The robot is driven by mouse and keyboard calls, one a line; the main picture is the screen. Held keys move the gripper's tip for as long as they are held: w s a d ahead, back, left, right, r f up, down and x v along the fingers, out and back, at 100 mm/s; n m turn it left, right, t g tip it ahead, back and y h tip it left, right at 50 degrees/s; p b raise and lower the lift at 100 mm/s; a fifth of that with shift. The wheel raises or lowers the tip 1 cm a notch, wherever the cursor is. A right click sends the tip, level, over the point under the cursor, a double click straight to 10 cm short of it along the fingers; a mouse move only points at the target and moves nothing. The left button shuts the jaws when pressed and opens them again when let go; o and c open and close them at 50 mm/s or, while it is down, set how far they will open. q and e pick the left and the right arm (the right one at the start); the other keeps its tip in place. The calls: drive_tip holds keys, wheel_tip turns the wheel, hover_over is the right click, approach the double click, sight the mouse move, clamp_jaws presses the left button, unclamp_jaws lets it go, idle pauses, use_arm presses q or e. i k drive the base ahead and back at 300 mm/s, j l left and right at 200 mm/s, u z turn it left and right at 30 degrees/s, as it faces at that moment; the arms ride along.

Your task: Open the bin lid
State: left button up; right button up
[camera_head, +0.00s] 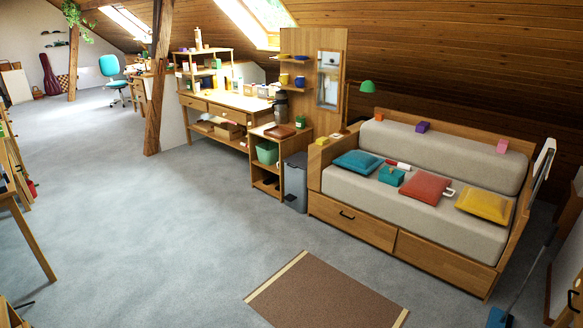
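A grey bin (296,184) stands on the floor between the small wooden side cabinet and the left end of the sofa. Its lid (297,160) looks shut, though it is small at this distance. A dark patch shows low on the bin's front, too small to make out clearly. Neither of my grippers is in view.
The side cabinet (267,180) holds a green tub and stands close on the bin's left. The sofa (400,208) with cushions is on its right. A brown rug (325,295) lies in front. Open grey carpet (190,230) leads to the bin. A wooden post (157,90) stands further left.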

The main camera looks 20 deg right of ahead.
sight(300, 159)
drive_tip(key=i+l+z, duration=0.5)
drive_tip(key=i, duration=0.2)
drive_tip(key=i+z, duration=0.5)
drive_tip(key=i, duration=1.5)
drive_tip(key=j, duration=0.05)
